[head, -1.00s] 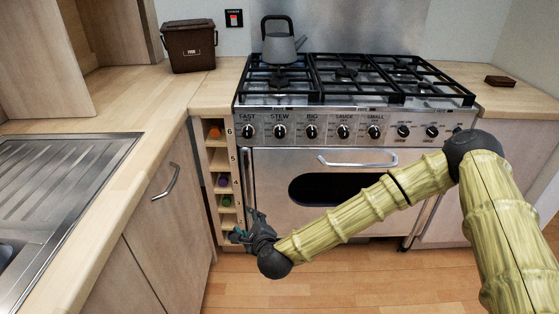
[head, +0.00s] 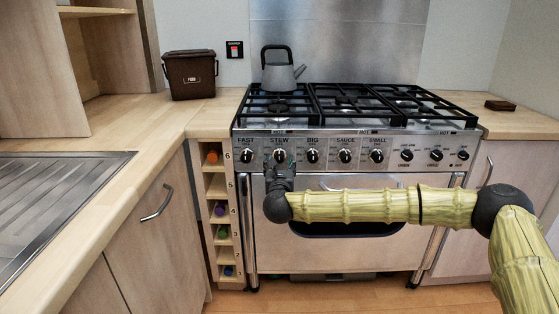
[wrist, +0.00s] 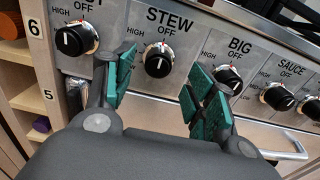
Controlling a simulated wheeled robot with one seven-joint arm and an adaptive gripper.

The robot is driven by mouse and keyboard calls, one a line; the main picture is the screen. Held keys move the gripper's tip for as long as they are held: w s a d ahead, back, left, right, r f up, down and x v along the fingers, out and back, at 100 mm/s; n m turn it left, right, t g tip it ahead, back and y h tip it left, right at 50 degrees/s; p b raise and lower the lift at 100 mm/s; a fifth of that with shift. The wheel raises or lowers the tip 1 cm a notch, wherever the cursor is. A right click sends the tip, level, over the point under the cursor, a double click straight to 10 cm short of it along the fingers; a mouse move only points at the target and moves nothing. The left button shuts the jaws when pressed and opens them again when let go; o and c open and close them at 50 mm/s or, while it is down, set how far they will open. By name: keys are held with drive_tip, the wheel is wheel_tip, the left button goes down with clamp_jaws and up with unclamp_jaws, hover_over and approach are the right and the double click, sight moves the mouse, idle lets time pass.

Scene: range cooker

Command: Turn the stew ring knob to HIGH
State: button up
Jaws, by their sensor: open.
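The stew ring knob (head: 279,156) is a round black and silver knob under the label STEW on the cooker's front panel. My gripper (head: 280,170) is just below and in front of the knob in the head view. In the wrist view my gripper's green-padded fingers (wrist: 160,85) are open, one to each side of the knob. I see no contact with it.
The FAST knob (wrist: 76,40) is close on the left and the BIG knob (wrist: 229,79) on the right, near my right finger. The oven door handle (wrist: 288,145) sticks out below. A grey kettle (head: 279,74) stands on the hob (head: 345,100).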

sight(280, 158)
drive_tip(key=shift+w, duration=2.65)
drive_tip(key=shift+r, duration=0.1)
drive_tip(key=c, duration=1)
